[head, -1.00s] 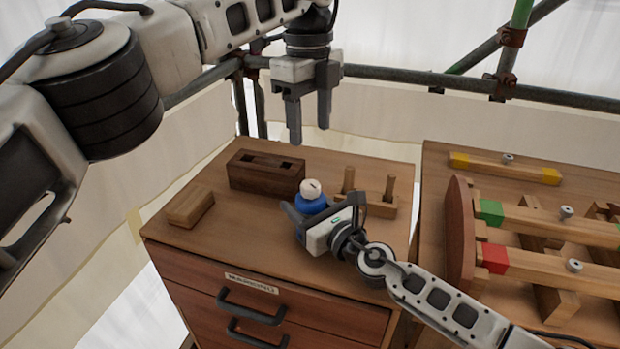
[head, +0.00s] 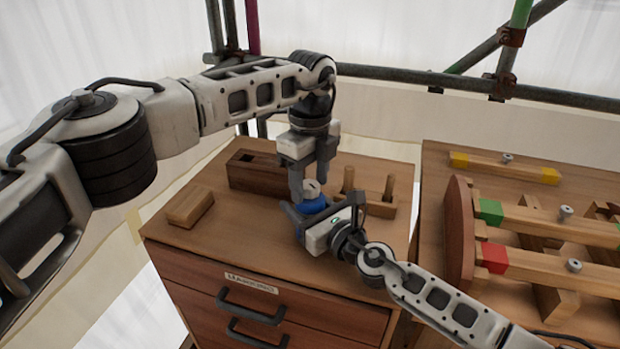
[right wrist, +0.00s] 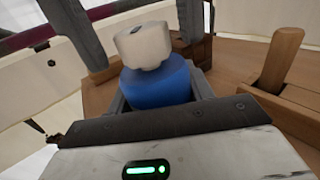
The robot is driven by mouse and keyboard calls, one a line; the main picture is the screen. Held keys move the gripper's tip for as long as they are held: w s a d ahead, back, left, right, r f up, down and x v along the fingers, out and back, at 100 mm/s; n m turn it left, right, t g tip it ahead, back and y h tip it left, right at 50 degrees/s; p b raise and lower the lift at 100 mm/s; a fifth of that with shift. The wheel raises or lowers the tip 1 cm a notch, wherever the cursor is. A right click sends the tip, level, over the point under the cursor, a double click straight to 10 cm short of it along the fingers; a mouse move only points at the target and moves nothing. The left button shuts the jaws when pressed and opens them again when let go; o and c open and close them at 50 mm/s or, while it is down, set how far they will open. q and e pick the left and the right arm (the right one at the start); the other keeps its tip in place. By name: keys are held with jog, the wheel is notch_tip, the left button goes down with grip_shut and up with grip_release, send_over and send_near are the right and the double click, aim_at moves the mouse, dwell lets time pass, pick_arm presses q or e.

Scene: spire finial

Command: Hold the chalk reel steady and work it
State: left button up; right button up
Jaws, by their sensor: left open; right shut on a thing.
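The chalk reel (head: 314,206) has a blue body and a white knob (head: 311,187) on top. It stands upright on the wooden cabinet top. My right gripper (head: 318,213) is shut on the blue body from the front right; the right wrist view shows the blue body (right wrist: 158,84) between its jaws. My left gripper (head: 311,183) points down from above, open, with its fingers on either side of the white knob. In the right wrist view the left fingers stand apart from the knob (right wrist: 146,46), with gaps at both sides.
A dark slotted wooden block (head: 256,172) lies behind the reel, and a small pale block (head: 190,206) lies at left. A two-peg wooden rack (head: 379,205) is just right of the reel. A second table holds a wooden frame (head: 540,222) with green and red ends.

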pick_arm(q)
jog(key=c, duration=1)
